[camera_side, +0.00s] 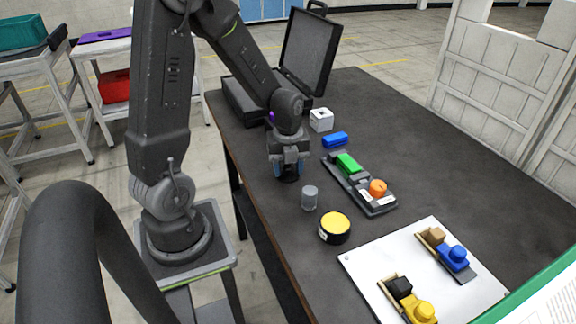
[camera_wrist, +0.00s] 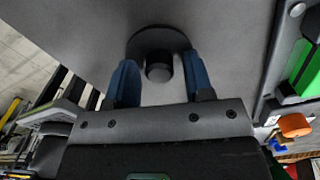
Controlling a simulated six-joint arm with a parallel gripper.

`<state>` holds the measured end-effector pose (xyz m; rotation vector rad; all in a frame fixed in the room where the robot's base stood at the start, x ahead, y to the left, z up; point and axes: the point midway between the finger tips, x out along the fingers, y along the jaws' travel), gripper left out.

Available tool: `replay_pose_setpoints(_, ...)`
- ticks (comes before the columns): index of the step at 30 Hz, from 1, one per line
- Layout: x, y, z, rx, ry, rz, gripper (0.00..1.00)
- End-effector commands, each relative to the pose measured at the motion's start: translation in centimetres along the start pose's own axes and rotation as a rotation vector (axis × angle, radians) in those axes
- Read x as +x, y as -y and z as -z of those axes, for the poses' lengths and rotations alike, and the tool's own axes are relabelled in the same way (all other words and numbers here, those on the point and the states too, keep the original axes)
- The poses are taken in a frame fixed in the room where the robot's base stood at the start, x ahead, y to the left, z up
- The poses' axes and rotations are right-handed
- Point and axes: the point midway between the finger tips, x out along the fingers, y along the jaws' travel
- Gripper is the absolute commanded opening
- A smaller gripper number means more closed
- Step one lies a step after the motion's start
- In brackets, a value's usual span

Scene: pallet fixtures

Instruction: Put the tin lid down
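The tin lid is a dark round disc (camera_wrist: 160,39) with a black knob (camera_wrist: 158,70), seen in the wrist view. It appears to lie flat on the dark table, and in the side view it is a small dark shape under my gripper. My gripper (camera_side: 287,168) points down over it; in the wrist view its two blue fingers (camera_wrist: 161,84) stand apart on either side of the knob, with a visible gap on both sides. A round black tin with a yellow top (camera_side: 334,225) stands nearer the side camera.
A grey cylinder (camera_side: 310,198) stands close to my gripper. A dark fixture (camera_side: 381,207) with a green block and orange knob lies to the right. A blue block (camera_side: 335,140), white cube (camera_side: 321,120) and open black case (camera_side: 308,50) are behind. A white board (camera_side: 375,266) carries further parts.

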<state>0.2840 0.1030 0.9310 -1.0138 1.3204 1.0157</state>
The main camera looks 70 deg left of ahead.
Motion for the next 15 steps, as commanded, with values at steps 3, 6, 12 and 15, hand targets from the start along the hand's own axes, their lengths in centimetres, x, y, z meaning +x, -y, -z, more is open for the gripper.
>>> replay_pose_setpoints(3,0.0,0.0,0.0,0.000,0.000,0.000,0.51)
replay_pose_setpoints(6,0.0,0.0,0.0,0.000,0.000,0.000,0.51)
replay_pose_setpoints(12,-1.1,0.1,-0.1,0.000,0.003,0.004,0.51)
replay_pose_setpoints(15,-2.8,0.1,-0.1,0.000,0.005,0.006,0.51)
